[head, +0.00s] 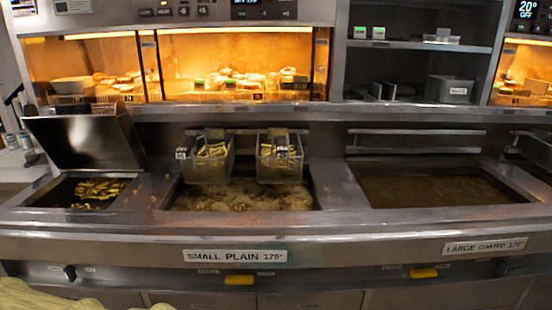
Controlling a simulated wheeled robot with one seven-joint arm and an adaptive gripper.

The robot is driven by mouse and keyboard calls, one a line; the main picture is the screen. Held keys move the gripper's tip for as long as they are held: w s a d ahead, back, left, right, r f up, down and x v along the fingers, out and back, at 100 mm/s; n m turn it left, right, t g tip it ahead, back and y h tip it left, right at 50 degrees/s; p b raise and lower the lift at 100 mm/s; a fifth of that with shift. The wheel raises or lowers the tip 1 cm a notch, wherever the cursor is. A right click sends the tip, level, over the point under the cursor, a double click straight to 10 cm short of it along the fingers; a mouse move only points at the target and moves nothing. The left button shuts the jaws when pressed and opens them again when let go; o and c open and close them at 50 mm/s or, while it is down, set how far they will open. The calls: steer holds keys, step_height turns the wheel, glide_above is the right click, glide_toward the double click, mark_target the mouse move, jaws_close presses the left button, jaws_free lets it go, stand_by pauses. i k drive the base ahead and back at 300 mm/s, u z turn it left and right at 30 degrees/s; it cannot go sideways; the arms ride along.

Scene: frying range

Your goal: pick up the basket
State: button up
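Two small frying baskets hang side by side at the back of the middle fryer vat. The left basket (207,173) and the right basket (279,171) each hold pale yellow-green pieces that look like chips. A small label shows on each one. Both appear upright, above or just at the brown oil (245,197); I cannot tell whether their bottoms touch it. My gripper is not in view, so nothing shows near either basket.
A bin (92,191) with yellow pieces sits at left under a raised steel lid (88,141). A wide vat (430,190) at right holds no basket. A steel front ledge (300,233) runs before the vats. A pale ridged object (38,296) shows bottom left.

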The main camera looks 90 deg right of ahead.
mark_target(279, 154)
steer(key=k, duration=0.95)
steer(key=z, duration=1.65)
